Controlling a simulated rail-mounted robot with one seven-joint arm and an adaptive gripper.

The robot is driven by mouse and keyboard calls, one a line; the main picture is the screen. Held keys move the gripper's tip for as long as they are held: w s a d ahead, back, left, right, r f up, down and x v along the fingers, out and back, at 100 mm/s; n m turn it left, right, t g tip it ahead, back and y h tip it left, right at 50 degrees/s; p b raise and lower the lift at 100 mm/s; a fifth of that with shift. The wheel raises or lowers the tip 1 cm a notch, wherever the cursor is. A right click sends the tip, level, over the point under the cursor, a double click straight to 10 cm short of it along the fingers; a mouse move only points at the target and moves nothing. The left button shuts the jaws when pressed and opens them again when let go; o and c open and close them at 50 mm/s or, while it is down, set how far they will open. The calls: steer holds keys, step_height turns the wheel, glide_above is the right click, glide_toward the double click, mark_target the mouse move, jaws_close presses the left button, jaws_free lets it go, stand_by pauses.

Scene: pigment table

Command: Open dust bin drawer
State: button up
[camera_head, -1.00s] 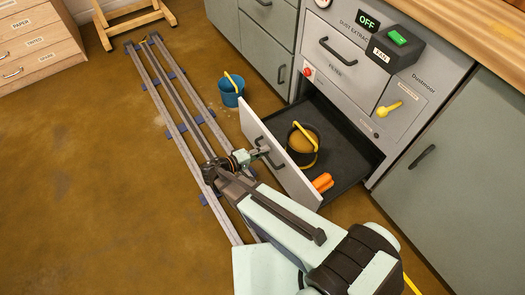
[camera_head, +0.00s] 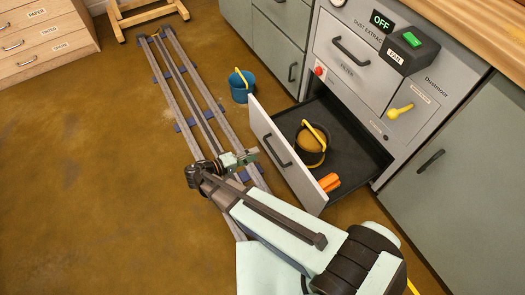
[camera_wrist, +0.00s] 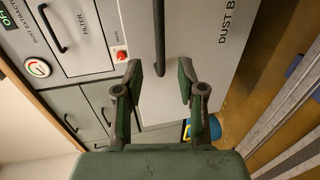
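The dust bin drawer (camera_head: 285,160) stands pulled out from the grey dust extractor cabinet, its light front facing left. Its dark handle (camera_head: 277,151) is on that front. Inside is a dark bin (camera_head: 311,158) with a yellow handle, and an orange object (camera_head: 329,182) near the drawer front. My gripper (camera_head: 250,156) is just left of the drawer front, apart from the handle. In the wrist view my gripper (camera_wrist: 159,72) has its fingers spread with nothing between them; the drawer front (camera_wrist: 205,45) and its handle (camera_wrist: 160,38) lie beyond the fingertips.
A blue bucket (camera_head: 241,86) stands on the floor behind the drawer front. My rail runs along the floor to its left. The closed filter drawer (camera_head: 350,52) is above, and a closed cabinet door (camera_head: 440,165) is to the right. The floor at left is clear.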

steer(key=v, duration=0.3)
steer(key=shift+s+a, duration=0.15)
steer(key=shift+a, duration=0.1)
